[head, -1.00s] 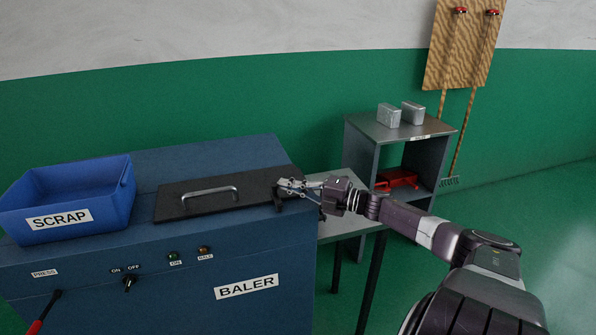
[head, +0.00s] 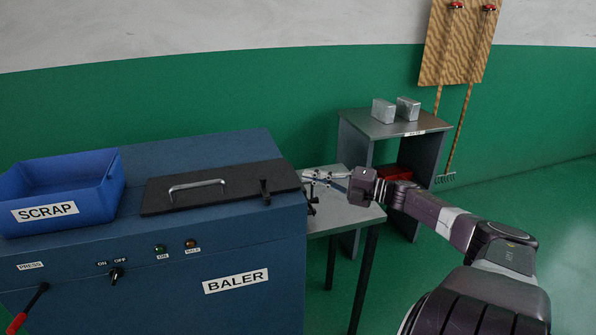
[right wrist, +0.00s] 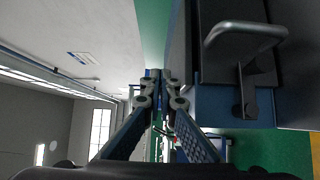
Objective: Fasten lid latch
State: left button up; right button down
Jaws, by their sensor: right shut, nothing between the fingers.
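The dark flat lid (head: 215,198) with its metal handle (head: 197,186) lies closed on top of the blue baler (head: 150,265). A small black latch (head: 265,188) is at the lid's right end, by its front edge. In the right wrist view the latch (right wrist: 243,98) shows right of the fingers, below the lid handle (right wrist: 245,35). My right gripper (head: 308,178) is shut and empty, just right of the lid's end and apart from the latch; its closed fingertips also show in the right wrist view (right wrist: 158,76). My left gripper is not in view.
A blue scrap bin (head: 60,192) stands on the baler's left. A small table (head: 345,217) is below my right gripper. A grey shelf (head: 382,126) with two metal blocks stands behind it. A red-handled press lever (head: 34,302) is at the baler's front left.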

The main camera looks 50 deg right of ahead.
jog(key=s+d, duration=0.2)
jog(key=shift+s+d, duration=0.25)
jog(key=shift+d, duration=0.1)
dwell(0.4)
